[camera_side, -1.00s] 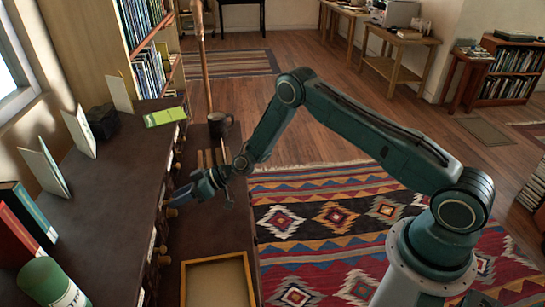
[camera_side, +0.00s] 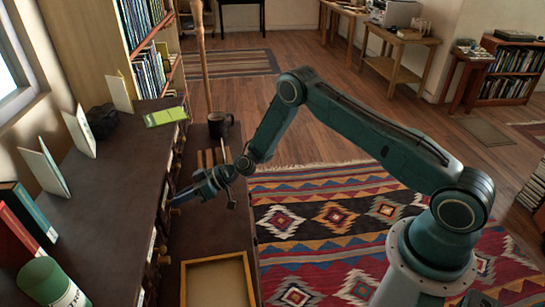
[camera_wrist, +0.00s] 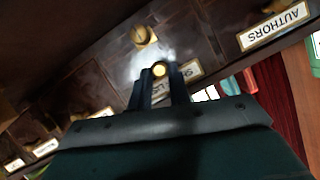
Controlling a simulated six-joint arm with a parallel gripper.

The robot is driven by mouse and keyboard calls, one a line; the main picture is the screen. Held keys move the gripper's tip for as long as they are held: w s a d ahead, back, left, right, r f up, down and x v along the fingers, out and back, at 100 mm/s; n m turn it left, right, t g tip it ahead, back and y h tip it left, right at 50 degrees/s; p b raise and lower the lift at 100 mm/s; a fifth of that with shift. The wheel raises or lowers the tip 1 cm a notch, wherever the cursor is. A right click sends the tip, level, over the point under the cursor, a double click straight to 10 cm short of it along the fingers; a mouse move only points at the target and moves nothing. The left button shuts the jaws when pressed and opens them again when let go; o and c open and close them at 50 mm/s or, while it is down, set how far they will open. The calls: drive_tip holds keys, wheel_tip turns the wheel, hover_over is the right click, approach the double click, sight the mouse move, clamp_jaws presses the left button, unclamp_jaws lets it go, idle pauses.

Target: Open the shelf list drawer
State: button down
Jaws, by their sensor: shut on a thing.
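In the wrist view, my gripper (camera_wrist: 160,78) is shut on a round brass knob (camera_wrist: 160,69), which shows between its two fingertips. Behind the fingers is a dark wooden drawer front with a white label (camera_wrist: 191,71), partly hidden by a finger, so I cannot read it in full. In the side view, my gripper (camera_side: 180,198) is at the front face of the dark cabinet (camera_side: 112,200). The held knob is mostly hidden there, and I cannot tell how far the drawer is out.
Another brass knob (camera_wrist: 143,36) is close to my fingers, and a drawer labelled AUTHORS (camera_wrist: 274,26) is at right. A lower ledge in front of the cabinet bears a dark mug (camera_side: 219,124) and a wooden tray (camera_side: 217,262). Open floor and a patterned rug (camera_side: 330,220) lie right.

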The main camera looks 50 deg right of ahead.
drive_tip(key=s+d, duration=1.4)
drive_tip(key=shift+s+d, duration=0.15)
drive_tip(key=c, duration=1.3)
unclamp_jaws()
drive_tip(key=shift+d, duration=0.15)
drive_tip(key=v, duration=1.3)
drive_tip(key=shift+s+d, duration=0.2)
drive_tip(key=shift+s, duration=0.05)
drive_tip(key=shift+r, duration=0.1)
